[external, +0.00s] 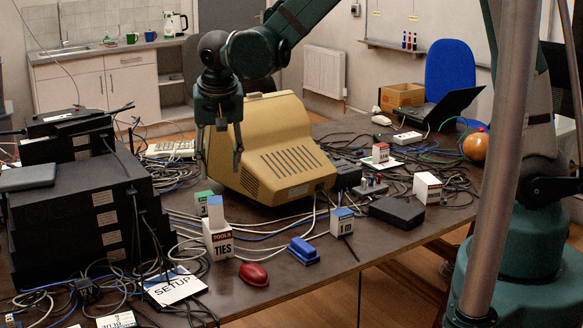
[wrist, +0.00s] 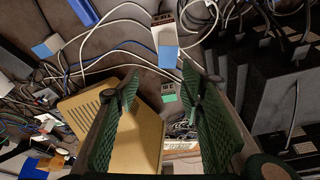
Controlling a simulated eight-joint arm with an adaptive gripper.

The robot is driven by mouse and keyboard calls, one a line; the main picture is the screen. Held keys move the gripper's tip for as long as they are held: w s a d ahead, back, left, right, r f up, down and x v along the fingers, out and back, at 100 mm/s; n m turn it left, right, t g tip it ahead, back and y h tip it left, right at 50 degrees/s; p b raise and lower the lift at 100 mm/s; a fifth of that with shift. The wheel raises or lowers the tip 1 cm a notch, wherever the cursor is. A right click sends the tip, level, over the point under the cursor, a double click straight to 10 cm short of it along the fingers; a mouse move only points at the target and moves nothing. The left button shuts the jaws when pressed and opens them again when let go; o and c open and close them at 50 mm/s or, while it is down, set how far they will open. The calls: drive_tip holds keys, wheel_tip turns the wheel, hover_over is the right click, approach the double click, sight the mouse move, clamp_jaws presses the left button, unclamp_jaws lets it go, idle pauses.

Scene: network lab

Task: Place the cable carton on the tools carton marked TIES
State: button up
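The tools carton marked TIES (external: 218,243) is a white box with a dark red TOOLS band, upright near the table's front left. A small pale blue and white carton (external: 216,208), apparently the cable carton, appears to rest on its top; no writing on it is readable. In the wrist view this carton (wrist: 166,40) overlaps the tools carton (wrist: 163,19), just beyond my fingertips. My gripper (external: 221,158) is above and apart from both. It also shows in the wrist view (wrist: 160,82), with its fingers spread and nothing between them.
A green-topped carton (external: 202,204) stands close behind. A blue-topped carton marked 1m (external: 341,223), a blue block (external: 303,251) and a red mouse-like object (external: 253,273) lie to the right. A beige monitor (external: 268,150) is beside my gripper. Black stacked equipment (external: 75,220) stands left. Loose cables surround the cartons.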

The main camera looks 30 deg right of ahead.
drive_tip(key=s+d+r+n, duration=0.1)
drive_tip(key=s+d+r, duration=0.2)
drive_tip(key=d+r, duration=0.65)
drive_tip(key=s+d+r+n+t, duration=0.1)
drive_tip(key=s+d+r+t, duration=0.1)
drive_tip(key=s+d, duration=0.7)
drive_tip(key=s+d+r+n+t+y, duration=0.1)
drive_tip(key=s+d+r, duration=0.3)
drive_tip(key=s+d, duration=0.5)
drive_tip(key=d+n+t, duration=0.1)
drive_tip(key=d, duration=0.6)
drive_tip(key=shift+r, duration=0.15)
